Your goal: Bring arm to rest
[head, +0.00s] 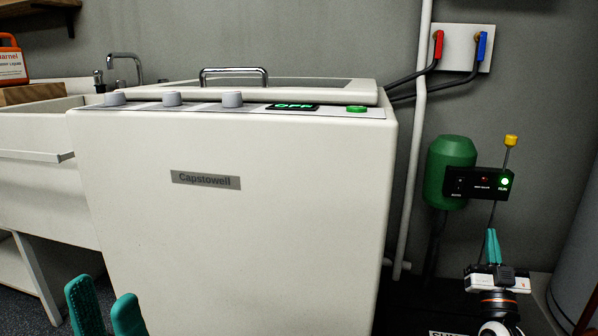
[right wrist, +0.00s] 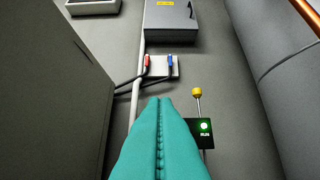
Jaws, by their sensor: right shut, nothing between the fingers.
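My right gripper (head: 491,240) is at the right of the head view, its teal fingers pointing up, in front of the wall and beside the black control box (head: 470,183). In the right wrist view its fingers (right wrist: 160,103) are pressed together with nothing between them. My left gripper (head: 103,293) shows at the lower left of the head view. Its two teal fingertips are apart and empty, in front of the white washer (head: 240,240). The rest of the left arm is out of view.
A green tank (head: 450,160) and a yellow-tipped rod (head: 511,141) stand close to my right gripper; the box shows a green RUN light. Red and blue valves (head: 460,48) are on the wall above. A grey cylinder (head: 580,250) is at far right. A sink (head: 40,150) is left.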

